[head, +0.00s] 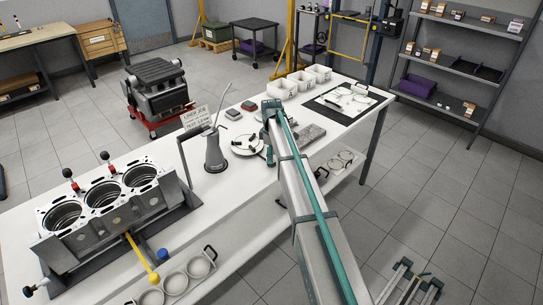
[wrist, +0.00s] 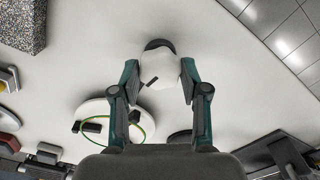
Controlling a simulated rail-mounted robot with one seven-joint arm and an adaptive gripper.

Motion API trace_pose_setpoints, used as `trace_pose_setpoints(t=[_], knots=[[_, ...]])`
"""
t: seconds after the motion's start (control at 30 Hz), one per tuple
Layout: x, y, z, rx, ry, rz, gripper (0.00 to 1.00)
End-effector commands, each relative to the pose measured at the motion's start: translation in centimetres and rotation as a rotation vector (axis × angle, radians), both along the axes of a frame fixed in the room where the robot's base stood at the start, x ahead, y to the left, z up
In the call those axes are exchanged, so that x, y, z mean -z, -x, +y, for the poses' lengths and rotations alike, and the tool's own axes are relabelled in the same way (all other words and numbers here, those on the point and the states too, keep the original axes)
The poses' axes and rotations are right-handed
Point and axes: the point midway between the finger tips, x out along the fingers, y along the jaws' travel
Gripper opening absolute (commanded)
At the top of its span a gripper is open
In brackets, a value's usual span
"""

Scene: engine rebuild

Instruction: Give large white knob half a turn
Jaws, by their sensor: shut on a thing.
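The large white knob (wrist: 160,74) is in the middle of the wrist view, with a dark rounded part at its top edge and a small black mark on its lower left. My gripper (wrist: 157,78) has one finger on each side of the knob and is shut on it. In the head view my arm runs in from the lower right to the workbench (head: 233,190), and the arm's end hides the knob.
Left of my gripper a white round base (wrist: 92,112) carries black parts and a thin green ring. A speckled grey block (wrist: 22,24) lies at the upper left of the wrist view. In the head view an oil can (head: 214,155) and an engine block (head: 105,225) stand farther left.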

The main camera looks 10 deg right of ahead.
Motion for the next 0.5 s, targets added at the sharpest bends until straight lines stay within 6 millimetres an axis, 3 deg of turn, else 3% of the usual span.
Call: trace_pose_setpoints(t=[0.5], knots=[[-0.03,-0.02,-0.01,-0.201,0.0,0.0,0.1]])
